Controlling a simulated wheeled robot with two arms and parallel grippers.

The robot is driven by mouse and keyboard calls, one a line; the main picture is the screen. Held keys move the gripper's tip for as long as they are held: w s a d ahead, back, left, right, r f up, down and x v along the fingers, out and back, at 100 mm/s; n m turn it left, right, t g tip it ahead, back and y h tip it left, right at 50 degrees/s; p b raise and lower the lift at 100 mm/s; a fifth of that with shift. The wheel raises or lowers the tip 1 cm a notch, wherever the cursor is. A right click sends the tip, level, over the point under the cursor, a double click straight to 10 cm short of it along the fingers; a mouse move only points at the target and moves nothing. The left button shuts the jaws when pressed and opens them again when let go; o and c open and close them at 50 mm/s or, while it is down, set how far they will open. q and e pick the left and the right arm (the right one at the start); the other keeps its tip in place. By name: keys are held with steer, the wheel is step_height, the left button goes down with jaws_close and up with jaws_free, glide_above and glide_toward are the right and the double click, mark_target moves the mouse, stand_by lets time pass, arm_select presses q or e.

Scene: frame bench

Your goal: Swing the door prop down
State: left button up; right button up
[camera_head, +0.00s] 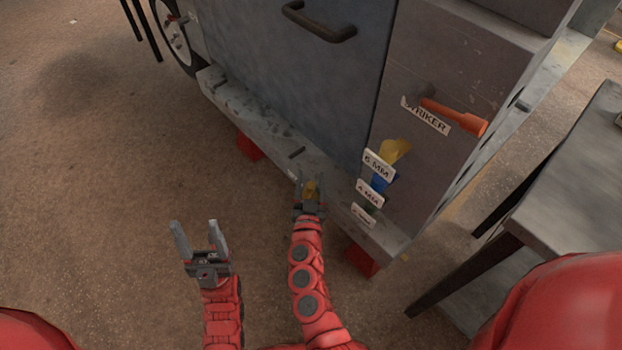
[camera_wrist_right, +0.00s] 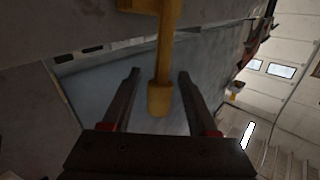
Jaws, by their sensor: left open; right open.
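The yellow door prop (camera_wrist_right: 160,98) hangs between the two fingers of my right gripper (camera_wrist_right: 159,74) in the right wrist view. Its stem runs up to a wider yellow piece at the top, and gaps show on both sides of it. My left gripper (camera_head: 200,238) is open and empty above the floor, apart from the bench.
A grey door (camera_head: 290,75) with a dark handle (camera_head: 319,24) stands above the ledge. Labelled holders with yellow and blue tools and an orange striker (camera_head: 453,116) are on the panel to the right. A grey table (camera_head: 570,190) stands at the far right. The floor at left is clear.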

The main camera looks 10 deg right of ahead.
steer(key=shift+w+d, duration=0.1)
steer(key=shift+w, duration=0.3)
jaws_close()
stand_by(1.2)
